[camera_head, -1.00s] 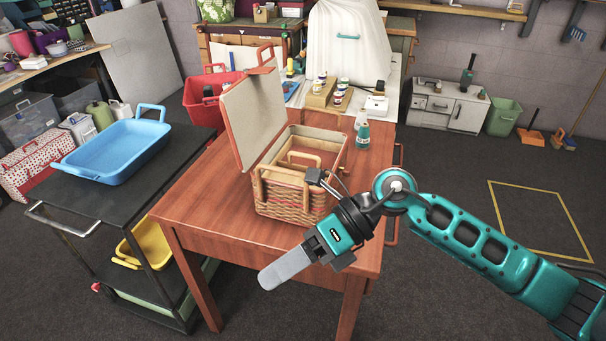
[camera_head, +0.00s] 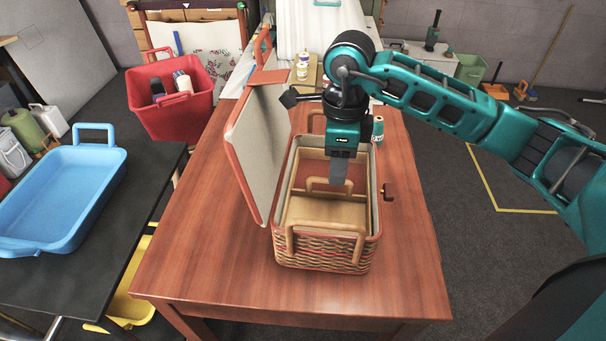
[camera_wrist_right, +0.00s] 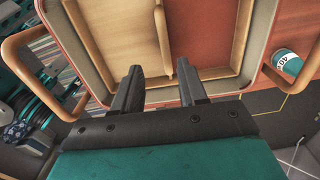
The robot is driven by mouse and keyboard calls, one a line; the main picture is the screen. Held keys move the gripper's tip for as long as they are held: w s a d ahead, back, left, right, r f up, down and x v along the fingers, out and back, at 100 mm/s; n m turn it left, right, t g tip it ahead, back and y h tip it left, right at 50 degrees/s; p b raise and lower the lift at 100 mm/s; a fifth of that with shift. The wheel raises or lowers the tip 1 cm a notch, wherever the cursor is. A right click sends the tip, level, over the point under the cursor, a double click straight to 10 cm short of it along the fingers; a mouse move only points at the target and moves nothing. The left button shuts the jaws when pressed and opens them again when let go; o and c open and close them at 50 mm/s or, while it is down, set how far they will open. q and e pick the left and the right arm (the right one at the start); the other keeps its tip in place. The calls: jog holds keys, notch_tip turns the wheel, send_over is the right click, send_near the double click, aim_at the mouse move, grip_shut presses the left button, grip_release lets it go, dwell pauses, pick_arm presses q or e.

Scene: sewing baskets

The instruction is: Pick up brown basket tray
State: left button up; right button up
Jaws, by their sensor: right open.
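The brown basket tray (camera_head: 322,212) sits inside the open wicker basket (camera_head: 318,252), with a low wooden handle across its middle. The tray also shows in the right wrist view (camera_wrist_right: 112,38), where its handle runs away from between my fingers. My right gripper (camera_head: 339,180) points down over the tray. In the wrist view its open, empty fingers (camera_wrist_right: 160,90) are to either side of the handle's line. I cannot tell how far above the tray they are. The arm hides part of the basket's far side. My left gripper is not in view.
The basket's raised lid (camera_head: 258,150) stands left of my gripper. The wooden table (camera_head: 195,240) is clear in front. A blue tray (camera_head: 62,195) lies on a black cart at left; a red bin (camera_head: 172,110) is behind.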

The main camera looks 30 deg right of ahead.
aim_at(329, 193)
jog(key=shift+w+a, duration=0.1)
jog(key=shift+w, duration=0.3)
jog(key=shift+w+f, duration=0.15)
notch_tip(329, 193, down, 7)
jog(key=shift+w+a+f, duration=0.1)
jog(key=shift+a, duration=0.05)
grip_shut()
